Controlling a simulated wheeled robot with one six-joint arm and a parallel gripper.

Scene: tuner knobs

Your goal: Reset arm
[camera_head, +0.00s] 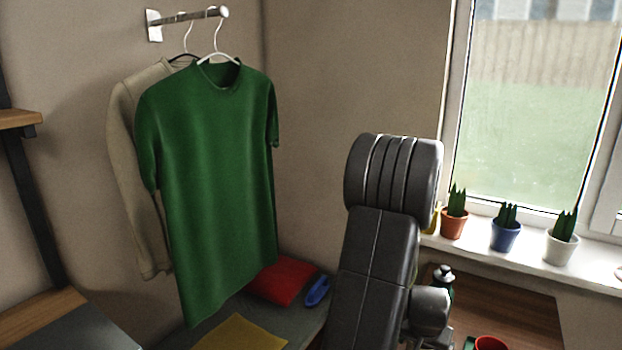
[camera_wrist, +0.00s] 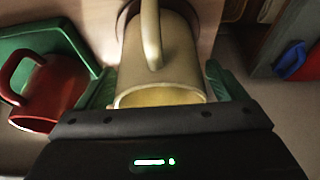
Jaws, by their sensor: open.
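In the wrist view, my gripper (camera_wrist: 160,90) is open, with a green finger on each side of a cream-yellow mug (camera_wrist: 185,55). The mug's handle points up in the picture, and its rim is close to the gripper body. Whether the fingers touch the mug cannot be told. In the head view, my dark arm stands in the middle. It hides the area behind it, and my gripper does not show there.
A red mug (camera_wrist: 65,88) is by a green tray (camera_wrist: 45,35) at left in the wrist view; the red mug also shows in the head view (camera_head: 490,343). Potted plants (camera_head: 505,236) line the windowsill. A green shirt (camera_head: 210,170) hangs at left above a red cushion (camera_head: 280,282).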

